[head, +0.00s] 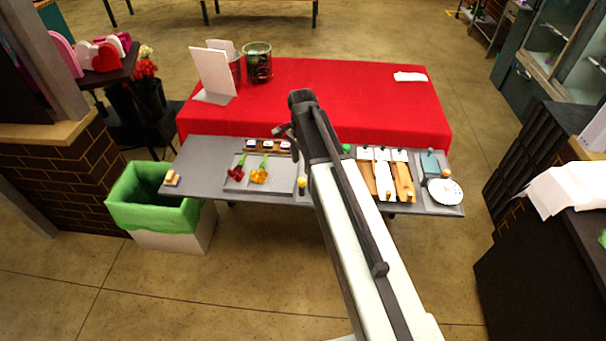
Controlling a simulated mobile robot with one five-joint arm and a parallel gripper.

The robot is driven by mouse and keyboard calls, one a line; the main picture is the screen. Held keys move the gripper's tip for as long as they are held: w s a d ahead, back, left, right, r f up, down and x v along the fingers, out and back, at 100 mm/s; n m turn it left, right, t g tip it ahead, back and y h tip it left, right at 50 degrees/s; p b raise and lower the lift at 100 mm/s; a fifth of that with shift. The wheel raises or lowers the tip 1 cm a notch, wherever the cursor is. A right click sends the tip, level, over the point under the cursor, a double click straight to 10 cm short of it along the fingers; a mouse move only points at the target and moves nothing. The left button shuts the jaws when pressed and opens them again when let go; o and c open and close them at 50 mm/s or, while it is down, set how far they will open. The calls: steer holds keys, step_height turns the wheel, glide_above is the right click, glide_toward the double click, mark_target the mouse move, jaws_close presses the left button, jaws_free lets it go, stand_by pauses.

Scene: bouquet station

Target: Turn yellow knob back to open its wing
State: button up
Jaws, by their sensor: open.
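A small yellow-orange knob (301,183) stands at the right edge of a grey tray (242,186) on the grey table. My arm passes close by its right side. A second small orange piece (447,173) shows by a white round dish (445,192) at the table's right end. I cannot tell clearly which wing belongs to which knob. My gripper (281,131) shows small and dark left of the arm's far end, above the back edge of the grey table. It is open and apart from the yellow knob. My arm hides the middle of the table.
Red and yellow flowers (259,174) lie on the tray. Wooden and white strips (402,181) and a blue-grey block (430,163) lie at the right. A green-lined bin (150,200) stands at the left. A red-covered table (370,95) stands behind, with a glass vase (257,62).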

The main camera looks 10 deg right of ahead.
mark_target(302, 180)
steer(key=shift+f+b, duration=0.6)
step_height(302, 180, down, 7)
steer(key=b, duration=0.7)
steer(key=shift+r, duration=0.15)
jaws_close()
